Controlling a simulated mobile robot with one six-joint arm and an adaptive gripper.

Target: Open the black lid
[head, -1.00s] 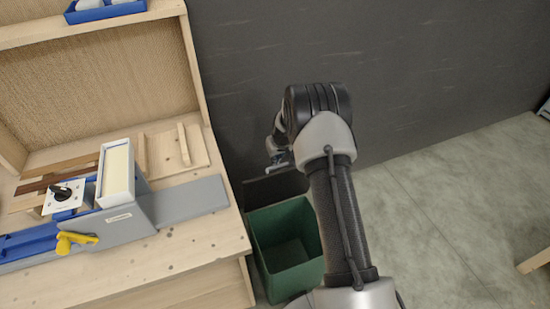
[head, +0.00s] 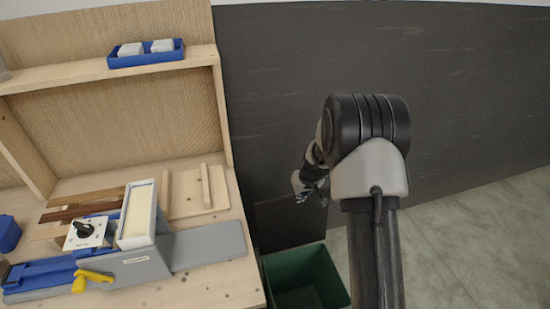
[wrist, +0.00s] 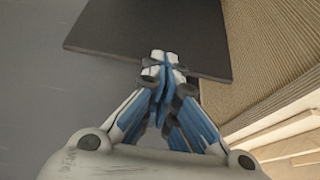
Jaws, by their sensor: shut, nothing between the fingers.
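The black lid (head: 288,222) stands raised at the back edge of the green bin (head: 305,275), close to the dark wall. The bin's top is uncovered and its inside shows; the bottom edge of the picture cuts it off. In the wrist view the lid is a dark flat slab (wrist: 150,28) at the top. My gripper (head: 312,192) is above the lid in the head view. In the wrist view its fingertips (wrist: 164,62) are together with nothing between them, over the lid's near edge. I cannot tell whether they touch it.
A wooden workbench (head: 205,285) with a grey and blue fixture (head: 140,262) and a yellow handle (head: 92,280) stands left of the bin. A shelf above holds a blue tray (head: 146,55). The dark wall is behind; open floor (head: 480,250) lies to the right.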

